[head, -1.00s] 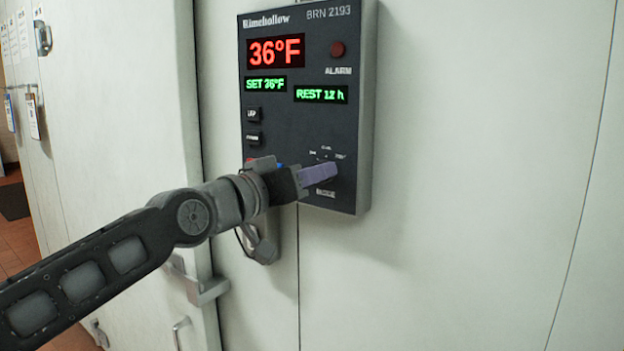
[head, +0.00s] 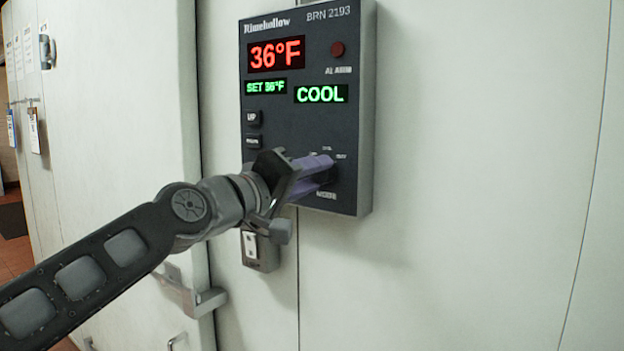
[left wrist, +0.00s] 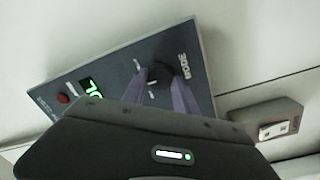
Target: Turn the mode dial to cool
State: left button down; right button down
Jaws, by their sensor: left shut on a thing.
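The dark control panel (head: 292,128) is fixed to the white wall. The mode display (head: 321,94) reads COOL. The mode dial (head: 329,175) is at the panel's lower right, partly hidden by the fingers. My left gripper (head: 322,172), with purple fingers, is shut on the dial. In the left wrist view the fingers stand on either side of the black dial (left wrist: 156,77), next to the word MODE. My right gripper is out of view.
A red alarm light (head: 338,49) is at the panel's upper right. Two buttons sit at the left of the panel. A small grey box (head: 259,252) is on the wall below it. A door with a latch (head: 205,300) is at the left. The wall to the right is bare.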

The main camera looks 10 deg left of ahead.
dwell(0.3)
pick_arm(q)
jog(key=c, duration=0.9)
grip_release()
jog(key=shift+c, duration=0.2)
jog(key=shift+s+a, duration=0.35)
jog(key=shift+s, duration=0.1)
jog(key=v, duration=0.6)
jog(key=shift+s+b, duration=0.4)
